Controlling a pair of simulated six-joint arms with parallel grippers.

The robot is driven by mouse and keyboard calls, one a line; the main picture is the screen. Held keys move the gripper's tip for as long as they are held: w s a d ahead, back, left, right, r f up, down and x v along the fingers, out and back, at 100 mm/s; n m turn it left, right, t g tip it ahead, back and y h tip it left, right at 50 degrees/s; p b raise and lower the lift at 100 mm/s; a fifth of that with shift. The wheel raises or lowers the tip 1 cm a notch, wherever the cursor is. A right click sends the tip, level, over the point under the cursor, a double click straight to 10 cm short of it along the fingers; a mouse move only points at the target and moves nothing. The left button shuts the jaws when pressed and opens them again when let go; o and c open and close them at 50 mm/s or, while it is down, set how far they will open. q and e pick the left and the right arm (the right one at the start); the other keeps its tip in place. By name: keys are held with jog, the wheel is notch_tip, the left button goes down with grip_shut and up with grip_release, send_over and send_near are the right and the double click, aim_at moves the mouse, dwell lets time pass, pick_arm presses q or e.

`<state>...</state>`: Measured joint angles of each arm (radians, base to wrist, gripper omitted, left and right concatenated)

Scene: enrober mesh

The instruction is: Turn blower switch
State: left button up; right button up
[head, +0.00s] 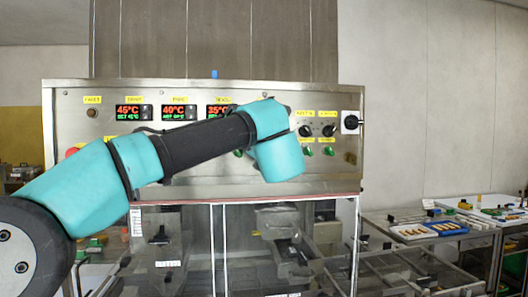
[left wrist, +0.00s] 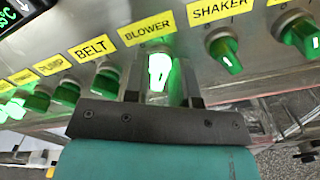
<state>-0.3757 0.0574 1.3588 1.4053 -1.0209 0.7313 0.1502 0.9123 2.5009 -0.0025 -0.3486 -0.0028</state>
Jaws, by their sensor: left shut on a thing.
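The blower switch (left wrist: 158,72) is a knob lit bright green under the yellow BLOWER label (left wrist: 147,30) in the left wrist view. My left gripper (left wrist: 160,88) has one finger on each side of it and is shut on it. In the head view the blower switch and the left gripper's fingers are hidden behind my own arm, which reaches across the steel control panel (head: 200,188). My right gripper is in neither view.
The shaker switch (left wrist: 225,52) is close on the right of the blower switch, and the belt switch (left wrist: 106,80) is on the left. In the head view, temperature displays (head: 173,112) sit higher on the panel. A table with trays (head: 428,231) stands at right.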

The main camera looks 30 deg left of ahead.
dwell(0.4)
pick_arm(q)
jog(key=o, duration=0.7)
jog(key=v, duration=1.7)
jog(key=shift+s, duration=0.2)
jog(key=shift+d, duration=0.1)
